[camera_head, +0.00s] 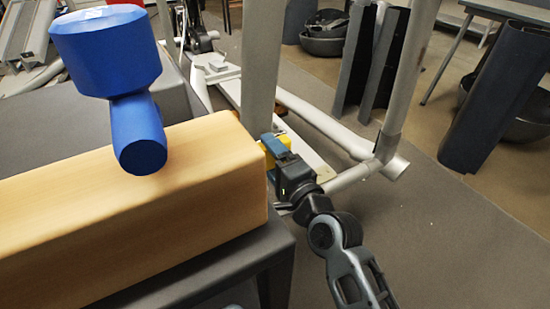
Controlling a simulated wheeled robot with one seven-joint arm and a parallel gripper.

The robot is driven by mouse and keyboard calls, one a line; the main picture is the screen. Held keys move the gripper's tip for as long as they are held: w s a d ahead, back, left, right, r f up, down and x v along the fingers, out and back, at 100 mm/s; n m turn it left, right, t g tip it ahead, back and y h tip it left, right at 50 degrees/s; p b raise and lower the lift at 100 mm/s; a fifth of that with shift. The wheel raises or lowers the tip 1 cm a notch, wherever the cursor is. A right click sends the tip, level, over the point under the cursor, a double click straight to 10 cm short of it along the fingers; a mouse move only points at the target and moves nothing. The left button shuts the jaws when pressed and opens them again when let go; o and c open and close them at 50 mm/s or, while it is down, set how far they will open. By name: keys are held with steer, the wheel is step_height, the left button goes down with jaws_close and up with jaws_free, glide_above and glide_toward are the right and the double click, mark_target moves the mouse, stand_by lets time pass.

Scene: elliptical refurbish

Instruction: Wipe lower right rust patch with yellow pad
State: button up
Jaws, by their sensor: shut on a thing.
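My gripper (275,150) is near the middle of the view, just past the right end of the wooden block. It is shut on the yellow pad (283,139), which shows as small yellow parts around the blue-grey fingers. The pad is close to the lower part of a grey upright post (262,70) of the elliptical frame; I cannot tell if they touch. No rust patch can be made out; the fingers, the pad and the block hide part of the post.
A large wooden block (120,215) lies on a dark stand at left, with a blue dumbbell-shaped object (105,50) above it. Pale frame tubes (325,120) run along the floor behind my gripper. Dark bowls and panels stand farther back. Grey floor (460,240) is clear at right.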

steer(key=shift+p+x, duration=0.4)
steer(key=shift+x, duration=0.65)
stand_by(0.6)
